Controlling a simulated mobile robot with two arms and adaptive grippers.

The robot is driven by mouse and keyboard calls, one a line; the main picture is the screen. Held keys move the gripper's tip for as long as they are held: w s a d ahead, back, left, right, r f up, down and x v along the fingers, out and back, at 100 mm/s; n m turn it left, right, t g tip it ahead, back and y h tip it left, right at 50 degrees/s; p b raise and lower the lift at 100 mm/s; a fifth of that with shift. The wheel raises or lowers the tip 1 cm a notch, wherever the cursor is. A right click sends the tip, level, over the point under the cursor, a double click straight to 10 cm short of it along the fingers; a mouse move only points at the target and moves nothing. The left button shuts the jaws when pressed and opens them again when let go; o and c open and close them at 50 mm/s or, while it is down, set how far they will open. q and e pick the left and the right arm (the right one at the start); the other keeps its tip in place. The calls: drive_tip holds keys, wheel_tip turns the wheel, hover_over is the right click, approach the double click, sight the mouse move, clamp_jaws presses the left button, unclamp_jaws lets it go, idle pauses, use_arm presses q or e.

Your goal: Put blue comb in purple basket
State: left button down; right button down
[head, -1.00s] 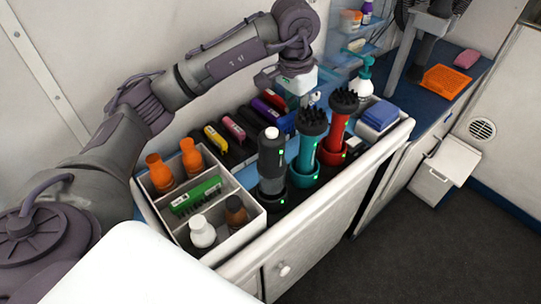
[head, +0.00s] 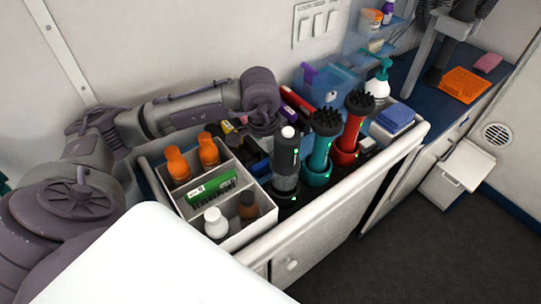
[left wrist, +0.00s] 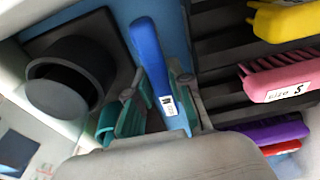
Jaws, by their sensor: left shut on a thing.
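A blue comb (left wrist: 148,50) with a white label stands out between the fingers of my left gripper (left wrist: 153,100) in the left wrist view. The gripper is shut on it, low over the counter. In the head view the left gripper (head: 262,140) is mostly hidden behind my own wrist, and a bit of the blue comb (head: 261,166) shows below it, left of the dark clipper. I cannot make out a purple basket in either view. My right gripper is not in view.
A white divided box (head: 252,226) holds orange bottles, a green comb and other bottles. Black, teal (head: 321,148) and red (head: 353,128) devices stand in holders to the right. A dark rack (left wrist: 222,70) with yellow, pink and purple combs lies beside the gripper.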

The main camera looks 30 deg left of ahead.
use_arm(q)
drive_tip(key=shift+f, duration=0.2)
drive_tip(key=c, duration=1.3)
unclamp_jaws()
drive_tip(key=shift+r, duration=0.1)
drive_tip(key=shift+c, duration=0.2)
